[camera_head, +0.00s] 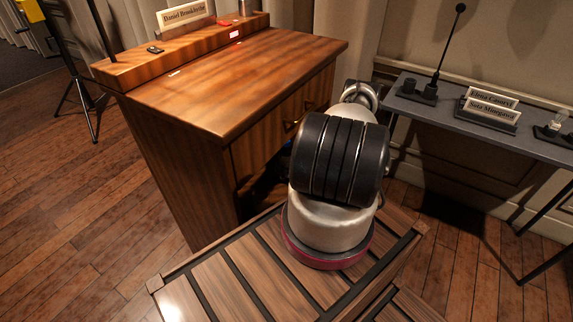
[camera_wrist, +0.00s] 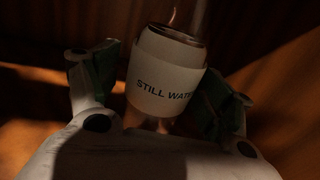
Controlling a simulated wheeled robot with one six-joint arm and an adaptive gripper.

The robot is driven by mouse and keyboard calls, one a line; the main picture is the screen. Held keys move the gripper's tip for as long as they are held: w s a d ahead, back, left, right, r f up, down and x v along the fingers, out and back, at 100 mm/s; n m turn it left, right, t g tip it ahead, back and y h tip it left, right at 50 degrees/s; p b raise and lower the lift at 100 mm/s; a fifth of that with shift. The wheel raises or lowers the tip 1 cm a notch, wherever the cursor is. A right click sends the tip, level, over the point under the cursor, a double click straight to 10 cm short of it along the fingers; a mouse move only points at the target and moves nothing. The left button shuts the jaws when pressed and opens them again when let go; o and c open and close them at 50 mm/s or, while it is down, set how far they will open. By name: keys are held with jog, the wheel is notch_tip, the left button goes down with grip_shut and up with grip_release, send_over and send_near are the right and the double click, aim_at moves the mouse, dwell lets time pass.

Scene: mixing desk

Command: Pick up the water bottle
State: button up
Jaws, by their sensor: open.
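The water bottle (camera_wrist: 168,72) is close up in the wrist view, with a white label reading "STILL WATER" and clear parts above and below the label. My gripper (camera_wrist: 157,88) is open, with one finger on each side of the bottle. The right finger is very near the label's edge; I cannot tell whether it touches. The left finger looks slightly apart from it. In the head view my arm hides the gripper, and I cannot make out the bottle there.
A wooden desk (camera_head: 230,80) with drawers stands just beyond my arm, bearing a "Daniel" name sign (camera_head: 185,14). A grey table (camera_head: 455,118) on the right holds a microphone (camera_head: 440,50) and name signs (camera_head: 490,108). Open wooden floor (camera_head: 70,200) lies at the left.

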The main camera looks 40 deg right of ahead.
jog(key=shift+w, duration=0.1)
jog(key=c, duration=1.6)
jog(key=shift+o, duration=0.2)
jog(key=shift+r, duration=0.1)
